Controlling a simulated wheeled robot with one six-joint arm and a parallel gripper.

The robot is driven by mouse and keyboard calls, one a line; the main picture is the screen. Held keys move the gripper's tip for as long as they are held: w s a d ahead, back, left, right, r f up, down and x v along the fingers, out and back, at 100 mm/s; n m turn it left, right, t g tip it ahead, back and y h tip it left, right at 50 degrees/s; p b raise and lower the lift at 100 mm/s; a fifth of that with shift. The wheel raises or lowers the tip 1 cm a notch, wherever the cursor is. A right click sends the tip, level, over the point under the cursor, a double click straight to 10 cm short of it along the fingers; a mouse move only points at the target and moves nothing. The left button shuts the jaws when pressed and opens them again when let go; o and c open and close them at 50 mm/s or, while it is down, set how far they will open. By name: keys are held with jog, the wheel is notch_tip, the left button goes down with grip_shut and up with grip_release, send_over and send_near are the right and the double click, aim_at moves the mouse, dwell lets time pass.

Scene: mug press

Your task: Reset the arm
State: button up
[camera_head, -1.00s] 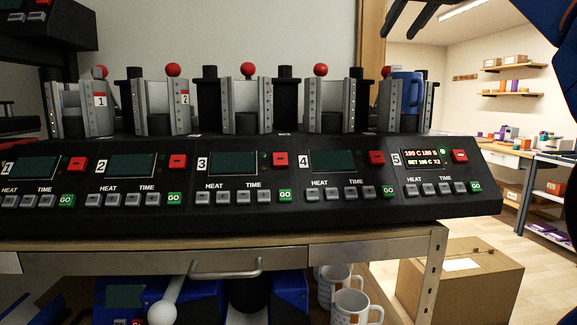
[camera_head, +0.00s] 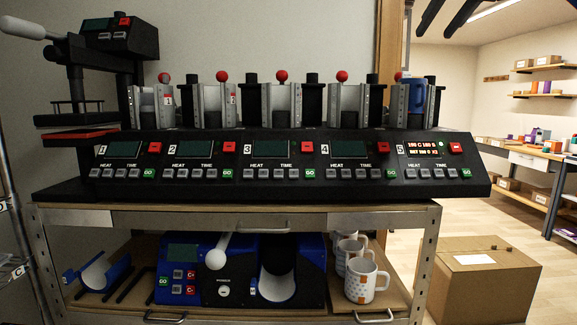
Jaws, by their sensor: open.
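My gripper (camera_head: 448,14) shows at the top right edge of the head view. Its two dark fingers are spread apart with nothing between them, and its upper part is cut off by the frame. It is in front of and above the mug press (camera_head: 270,185), which has several stations in a row on a bench. A blue mug (camera_head: 416,95) sits at station 5, at the right end. The station 5 display (camera_head: 425,149) is lit, while the other displays are dark.
White mugs (camera_head: 362,283) and a blue press (camera_head: 195,290) stand on the lower shelf. A flat heat press (camera_head: 115,45) is at the far left. A cardboard box (camera_head: 485,285) is on the floor at right. Open floor lies beyond it.

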jog(key=s+a+f+g, duration=0.2)
jog(key=s+f, duration=0.8)
jog(key=f, duration=1.2)
jog(key=s+a+f+g, duration=0.2)
jog(key=s+f, duration=0.9)
jog(key=f, duration=1)
jog(key=s+a+f+g, duration=0.2)
jog(key=s+f, duration=0.8)
jog(key=f, duration=1.2)
jog(key=shift+s+f+g, duration=0.25)
jog(key=shift+f+g, duration=0.05)
jog(key=shift+g, duration=0.5)
